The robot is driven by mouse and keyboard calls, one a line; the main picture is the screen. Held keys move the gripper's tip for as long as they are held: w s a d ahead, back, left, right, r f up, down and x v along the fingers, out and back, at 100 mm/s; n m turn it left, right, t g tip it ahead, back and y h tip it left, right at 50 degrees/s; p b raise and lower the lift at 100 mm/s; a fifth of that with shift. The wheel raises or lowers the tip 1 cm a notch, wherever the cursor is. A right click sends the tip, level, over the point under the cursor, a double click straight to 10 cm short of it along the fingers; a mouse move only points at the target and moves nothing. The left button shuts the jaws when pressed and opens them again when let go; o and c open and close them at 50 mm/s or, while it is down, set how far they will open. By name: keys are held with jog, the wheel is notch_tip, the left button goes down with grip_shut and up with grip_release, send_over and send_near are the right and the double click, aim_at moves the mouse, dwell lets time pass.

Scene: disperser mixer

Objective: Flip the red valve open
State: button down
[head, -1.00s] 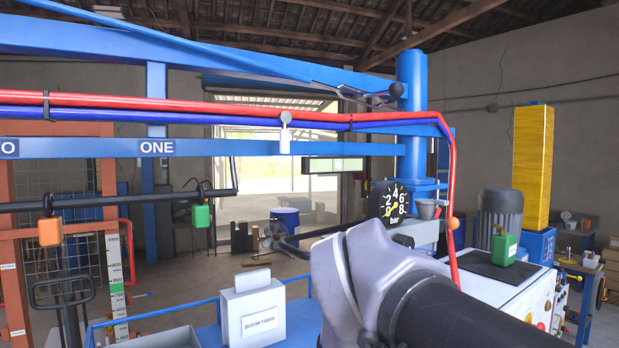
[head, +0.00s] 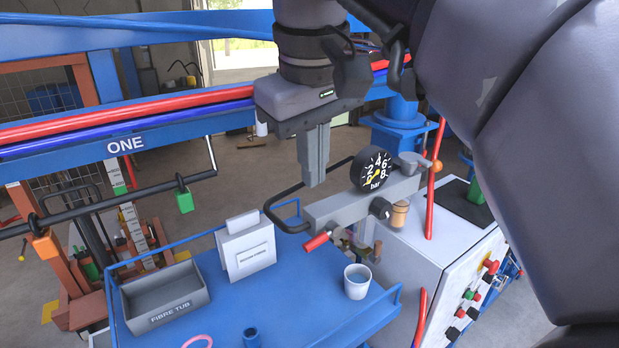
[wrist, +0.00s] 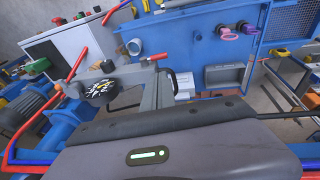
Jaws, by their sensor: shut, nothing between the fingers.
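The red valve handle (head: 316,241) sticks out at the lower left end of a grey manifold block (head: 345,208), pointing down and left, above the blue bench. It also shows small in the wrist view (wrist: 157,57). A round black pressure gauge (head: 374,170) stands on the block, its yellow needle near the low end; it also shows in the wrist view (wrist: 98,92). My gripper (head: 316,180) points down, shut and empty, above and behind the handle and apart from it. It also shows in the wrist view (wrist: 158,90).
A black curved pipe (head: 275,198) loops from the block, close to my gripper. The blue bench (head: 310,310) holds a white cup (head: 357,281), a grey fibre tub (head: 164,295) and a white box (head: 246,251). A white control cabinet (head: 425,265) stands to the right.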

aim_at(309, 250)
jog(key=b+x, duration=0.4)
jog(key=x, duration=0.9)
jog(key=shift+d+f, duration=0.1)
jog(key=shift+f, duration=0.2)
jog(key=shift+f+b, duration=0.1)
jog(key=shift+b, duration=0.2)
jog(key=f+t+h, duration=0.1)
jog(key=t+h+b, duration=0.1)
jog(key=h, duration=0.1)
jog(key=shift+s+a+f, duration=0.25)
jog(key=shift+a+f, duration=0.15)
notch_tip(309, 250, down, 2)
jog(key=t+h+b, duration=0.1)
jog(key=t+h, duration=0.1)
jog(key=shift+n+h+b, duration=0.4)
jog(key=shift+w+f+t+h+b, duration=0.1)
jog(key=shift+f+t+h+b, duration=0.55)
jog(key=shift+t+h, duration=0.45)
jog(key=shift+w+d+f+n+t+h+b, duration=0.25)
jog(key=shift+d+f+t+h+b, duration=0.2)
jog(key=shift+f+h+b, duration=0.2)
jog(key=shift+w+d+f+n+t+h+b, duration=0.15)
jog(key=shift+w+d+f+t+h+b, duration=0.1)
jog(key=shift+d+f+t+h+b, duration=0.25)
jog(key=shift+f+h, duration=0.1)
jog(key=shift+h, duration=0.15)
jog(key=shift+a, duration=0.1)
